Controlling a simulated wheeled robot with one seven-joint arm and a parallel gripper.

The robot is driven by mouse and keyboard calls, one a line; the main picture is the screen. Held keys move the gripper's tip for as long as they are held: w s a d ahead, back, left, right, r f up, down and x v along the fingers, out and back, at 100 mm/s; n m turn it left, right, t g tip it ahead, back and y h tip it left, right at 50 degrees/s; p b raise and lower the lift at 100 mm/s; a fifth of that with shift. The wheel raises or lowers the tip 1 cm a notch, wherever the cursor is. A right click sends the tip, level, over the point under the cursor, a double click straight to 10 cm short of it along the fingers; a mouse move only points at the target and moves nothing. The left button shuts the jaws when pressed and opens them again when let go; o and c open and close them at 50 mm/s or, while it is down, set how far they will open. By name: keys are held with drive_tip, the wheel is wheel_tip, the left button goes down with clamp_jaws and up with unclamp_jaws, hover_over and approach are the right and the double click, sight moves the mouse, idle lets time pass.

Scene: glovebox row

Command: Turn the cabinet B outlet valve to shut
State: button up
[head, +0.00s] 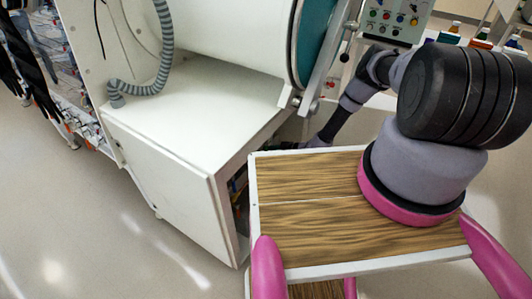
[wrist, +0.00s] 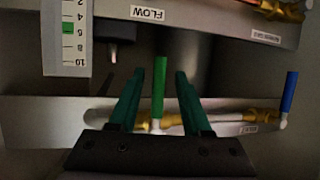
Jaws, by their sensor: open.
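A green valve lever (wrist: 158,92) stands upright in the wrist view, rising from a white base on a brass fitting (wrist: 180,119). My gripper (wrist: 160,76) is open, with one teal finger on each side of the green lever and a gap visible on both sides. I cannot tell how deep the lever sits between the fingers. A blue lever (wrist: 289,93) stands upright farther right on the same rail. I cannot read which lever is the cabinet B outlet valve. In the head view my gripper is hidden beside the white cabinet.
A metal panel (wrist: 215,12) with a FLOW label (wrist: 147,13) and a flow gauge (wrist: 67,38) hangs above the rail (wrist: 40,112).

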drive_tip(key=v, duration=1)
drive_tip(key=shift+s+d+r, duration=0.1)
drive_tip(key=shift+d, duration=0.05)
idle(0.3)
